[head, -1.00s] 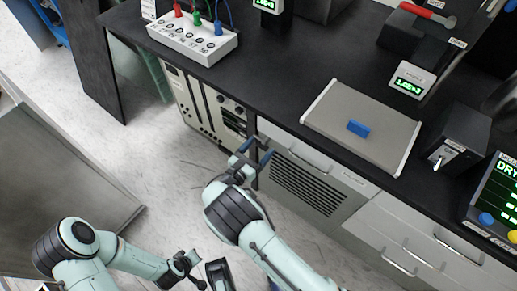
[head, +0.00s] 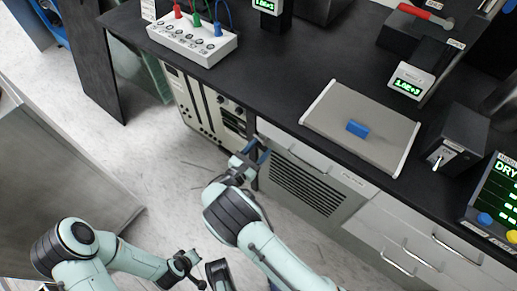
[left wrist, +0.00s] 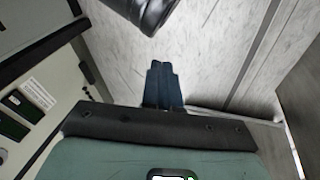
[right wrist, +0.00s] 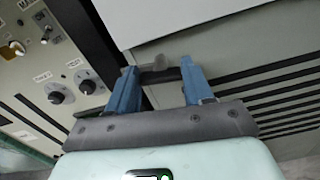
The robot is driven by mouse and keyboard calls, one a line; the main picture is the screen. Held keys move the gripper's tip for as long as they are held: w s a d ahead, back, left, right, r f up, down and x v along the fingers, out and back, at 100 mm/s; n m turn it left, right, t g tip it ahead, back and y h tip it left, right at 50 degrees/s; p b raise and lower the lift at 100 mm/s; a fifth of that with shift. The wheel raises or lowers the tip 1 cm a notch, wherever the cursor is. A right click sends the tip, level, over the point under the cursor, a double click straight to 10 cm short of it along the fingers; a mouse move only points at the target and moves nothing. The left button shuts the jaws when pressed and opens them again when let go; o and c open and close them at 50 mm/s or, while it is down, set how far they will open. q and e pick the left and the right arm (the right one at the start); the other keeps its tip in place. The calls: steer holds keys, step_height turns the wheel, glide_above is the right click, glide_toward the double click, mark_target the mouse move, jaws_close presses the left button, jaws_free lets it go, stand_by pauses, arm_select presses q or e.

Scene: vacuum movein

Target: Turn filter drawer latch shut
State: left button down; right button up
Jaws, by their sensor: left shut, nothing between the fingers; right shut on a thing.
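The filter drawer (head: 305,190) has a grey front with dark slats, low under the bench. Its latch (right wrist: 162,74) shows in the right wrist view as a small dark and grey bar at the drawer's left edge. My right gripper (head: 260,153) is at this edge. In the right wrist view its two blue fingers (right wrist: 160,78) stand on either side of the latch and are shut on it. The fingers partly hide the latch. My left gripper (left wrist: 163,72) is shut and empty, its blue fingers together over the floor, away from the drawer.
Left of the drawer stands a beige instrument rack (head: 205,108) with knobs. The black bench top (head: 280,85) overhangs the drawer. On it are a grey lid with a blue handle (head: 357,128) and a white box with plugs (head: 193,36). The floor (head: 165,165) at left is clear.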

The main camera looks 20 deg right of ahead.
steer(key=m, duration=1.2)
steer(key=shift+s+f+p, duration=0.15)
steer(key=shift+f+p, duration=0.05)
steer(key=shift+p, duration=0.2)
arm_select(q)
steer(key=shift+s+d+r, duration=0.4)
steer(key=shift+s, duration=0.3)
arm_select(e)
steer(key=shift+m, duration=2.2)
steer(key=o, duration=1)
steer(key=shift+o, duration=0.2)
arm_select(q)
steer(key=shift+s+d+r+g+h+p, duration=0.15)
steer(key=shift+s+d+r+g+p, duration=0.2)
steer(key=shift+s, duration=0.25)
steer(key=shift+s+d+r+g+h+p, duration=0.15)
steer(key=shift+s+d+r+g+p, duration=0.1)
steer(key=shift+s+r+p, duration=0.25)
arm_select(e)
steer(key=v, duration=1.3)
